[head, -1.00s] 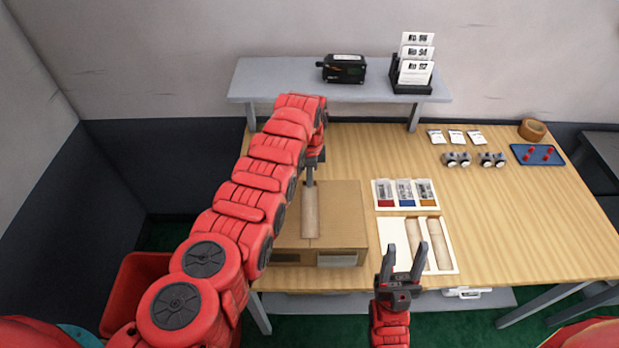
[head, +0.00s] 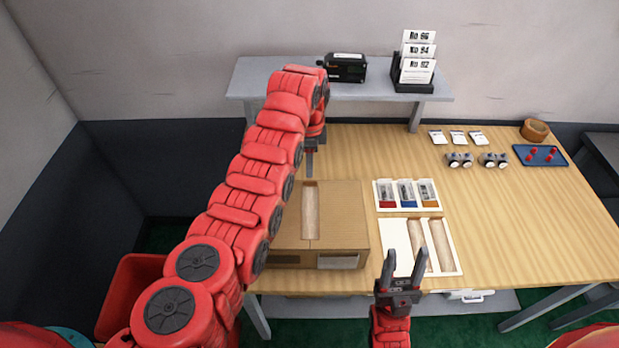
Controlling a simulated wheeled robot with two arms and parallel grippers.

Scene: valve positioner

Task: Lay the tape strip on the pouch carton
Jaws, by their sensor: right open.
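A brown carton (head: 345,215) stands at the left front of the wooden table. A tan tape strip (head: 310,212) lies lengthwise on its top, along the middle. My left gripper (head: 310,172) hangs just beyond the strip's far end, pointing down. Its fingers are seen edge-on, so their gap cannot be made out. My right gripper (head: 403,266) is open and empty at the front edge, before a white sheet (head: 397,232). Two more tape strips (head: 416,246) lie side by side on that sheet.
A white tray (head: 407,208) with red, blue and orange labelled pouches lies behind the sheet. A tape roll (head: 535,130), a blue tray (head: 540,155) with red pieces, small metal fittings (head: 460,160) and white cards stand at the back right. A grey shelf (head: 290,80) spans the back left. The table's right front is clear.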

